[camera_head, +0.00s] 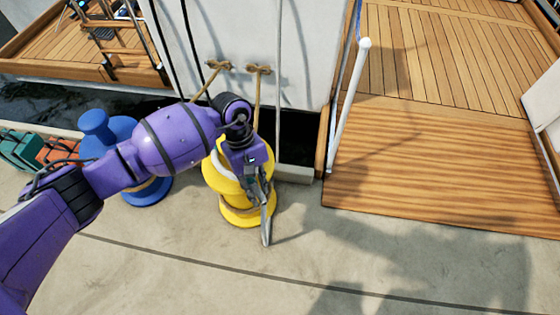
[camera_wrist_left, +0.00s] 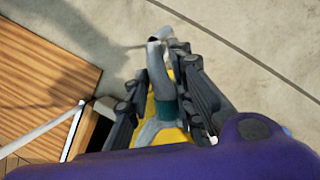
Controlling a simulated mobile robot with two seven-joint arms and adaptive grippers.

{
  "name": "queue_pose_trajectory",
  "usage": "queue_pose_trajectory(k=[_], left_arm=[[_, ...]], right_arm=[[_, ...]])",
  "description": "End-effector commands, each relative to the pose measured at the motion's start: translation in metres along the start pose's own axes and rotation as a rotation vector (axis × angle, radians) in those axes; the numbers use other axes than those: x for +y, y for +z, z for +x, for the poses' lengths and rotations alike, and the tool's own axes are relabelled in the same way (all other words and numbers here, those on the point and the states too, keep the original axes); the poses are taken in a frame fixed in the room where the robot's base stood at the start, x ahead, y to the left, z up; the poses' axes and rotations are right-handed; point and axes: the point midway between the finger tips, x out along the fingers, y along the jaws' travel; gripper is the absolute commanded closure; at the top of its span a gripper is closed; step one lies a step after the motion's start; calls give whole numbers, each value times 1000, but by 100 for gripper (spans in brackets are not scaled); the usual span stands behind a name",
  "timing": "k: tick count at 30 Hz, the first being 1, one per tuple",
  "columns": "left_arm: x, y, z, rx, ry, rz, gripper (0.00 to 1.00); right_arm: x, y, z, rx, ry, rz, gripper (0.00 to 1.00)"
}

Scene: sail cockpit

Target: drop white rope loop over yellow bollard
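The yellow bollard (camera_head: 247,213) stands on the quay, its upper part largely hidden behind my left wrist. It also shows yellow in the left wrist view (camera_wrist_left: 168,137), below the fingers. A pale band, apparently the white rope loop (camera_head: 223,158), lies around the bollard's upper part. In the left wrist view the rope (camera_wrist_left: 153,129) forks over the yellow, with a teal band above the fork and a grey tail beyond it. My left gripper (camera_head: 265,214) points down at the bollard's front. Its fingers stand on both sides of the rope, with yellow showing in the gaps. My right gripper is out of view.
A blue bollard (camera_head: 122,135) stands to the left, with teal and orange crates (camera_head: 22,150) beyond. Tan ropes run to the white hull (camera_head: 300,50). A wooden gangway (camera_head: 440,160) with a white post lies to the right. The front concrete is clear.

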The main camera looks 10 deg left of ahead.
Motion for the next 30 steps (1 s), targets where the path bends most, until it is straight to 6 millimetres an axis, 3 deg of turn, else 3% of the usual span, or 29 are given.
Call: queue_pose_trajectory(k=[4,16,30], left_arm=[[0,0,0,0,0,0,57],[0,-1,-8,2,-1,-1,57],[0,-1,-99,3,1,1,57]], right_arm=[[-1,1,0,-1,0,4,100],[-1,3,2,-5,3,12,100],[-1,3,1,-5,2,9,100]])
